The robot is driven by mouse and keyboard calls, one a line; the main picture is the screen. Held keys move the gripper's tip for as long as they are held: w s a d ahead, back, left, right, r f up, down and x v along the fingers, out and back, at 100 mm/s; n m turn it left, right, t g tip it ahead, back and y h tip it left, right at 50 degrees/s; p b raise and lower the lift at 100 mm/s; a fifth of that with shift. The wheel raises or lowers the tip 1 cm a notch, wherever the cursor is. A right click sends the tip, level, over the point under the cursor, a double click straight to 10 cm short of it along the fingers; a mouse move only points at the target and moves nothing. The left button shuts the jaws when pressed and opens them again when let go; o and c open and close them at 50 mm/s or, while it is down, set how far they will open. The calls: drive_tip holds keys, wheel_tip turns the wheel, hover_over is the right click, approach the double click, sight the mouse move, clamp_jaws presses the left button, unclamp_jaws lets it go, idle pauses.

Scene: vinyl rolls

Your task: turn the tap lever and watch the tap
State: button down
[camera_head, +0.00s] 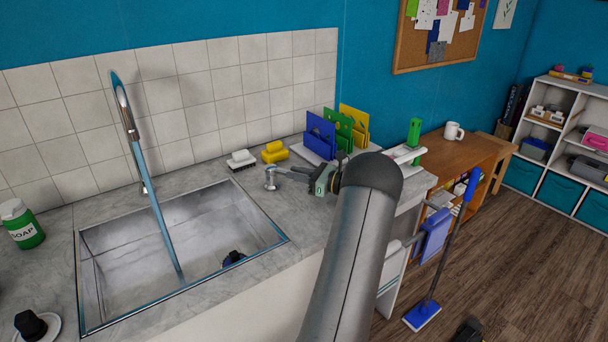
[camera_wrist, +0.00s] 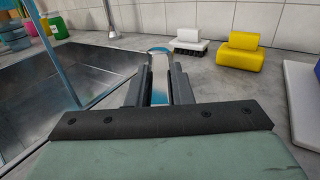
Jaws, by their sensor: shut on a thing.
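The tap lever (camera_head: 270,180) stands on the counter to the right of the sink. In the wrist view the lever (camera_wrist: 159,78), metallic with blue reflections, runs between my two fingers. My gripper (camera_head: 296,174) is shut on it; its fingers (camera_wrist: 160,84) lie along both sides. The chrome tap (camera_head: 122,100) rises behind the sink and its spout hangs over the basin. A straight blue stream of water (camera_head: 160,215) runs from the spout down into the sink (camera_head: 110,250).
A white brush (camera_head: 241,158), yellow sponges (camera_head: 274,152) and a rack of coloured boards (camera_head: 321,136) stand behind my gripper. A green soap bottle (camera_head: 22,226) is left of the sink. A dark blue item (camera_head: 233,259) lies in the basin.

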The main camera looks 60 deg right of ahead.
drive_tip(key=c, duration=1.3)
unclamp_jaws()
drive_tip(key=b+v, duration=0.1)
drive_tip(key=v, duration=1.6)
drive_tip(key=shift+s, duration=0.25)
